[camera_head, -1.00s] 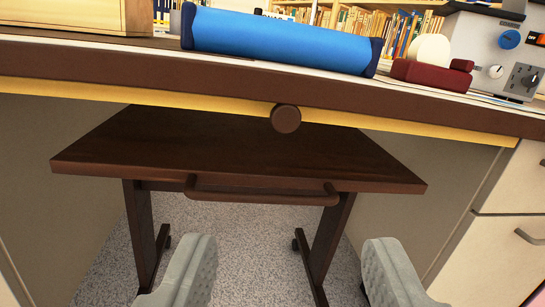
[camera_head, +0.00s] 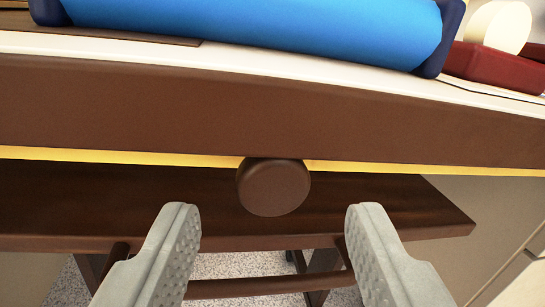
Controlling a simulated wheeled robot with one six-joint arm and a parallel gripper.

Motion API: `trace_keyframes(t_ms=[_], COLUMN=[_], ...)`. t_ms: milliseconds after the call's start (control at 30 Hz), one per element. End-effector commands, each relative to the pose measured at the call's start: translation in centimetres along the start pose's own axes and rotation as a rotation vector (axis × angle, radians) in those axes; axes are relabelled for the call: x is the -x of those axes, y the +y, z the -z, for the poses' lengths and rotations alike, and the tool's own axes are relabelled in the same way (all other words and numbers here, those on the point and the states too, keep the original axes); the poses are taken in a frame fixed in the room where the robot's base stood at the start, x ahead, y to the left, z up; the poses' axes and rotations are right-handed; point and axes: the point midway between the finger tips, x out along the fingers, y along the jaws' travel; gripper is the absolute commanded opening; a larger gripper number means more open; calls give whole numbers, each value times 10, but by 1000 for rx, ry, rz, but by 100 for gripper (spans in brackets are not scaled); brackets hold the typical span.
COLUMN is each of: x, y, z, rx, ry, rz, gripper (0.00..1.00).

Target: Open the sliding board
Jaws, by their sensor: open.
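A round dark brown knob (camera_head: 273,187) sits at the middle of the desk's front, just under the thick brown edge. It is on a thin yellow board (camera_head: 100,156) whose front edge shows as a strip below the desk top; this looks like the sliding board, and it is flush under the edge. My gripper (camera_head: 272,215) is open and empty. Its two grey fingers are below and on either side of the knob in the picture, with wide gaps, not touching it.
The brown desk edge (camera_head: 270,108) spans the view above the knob. A blue roll (camera_head: 255,28) and a dark red object (camera_head: 500,66) lie on the desk top. Grey floor shows beneath.

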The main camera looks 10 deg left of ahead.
Motion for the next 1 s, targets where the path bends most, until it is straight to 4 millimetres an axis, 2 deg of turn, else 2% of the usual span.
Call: trace_keyframes(t_ms=[200,533,567,800,1000], x=[-18,-21,-21,-21,-20], y=[0,0,0,0,0], z=[0,0,0,0,0], rx=[0,0,0,0,0], ry=[1,1,1,1,1], rz=[1,0,0,0,0], gripper=[49,49,46,0,0])
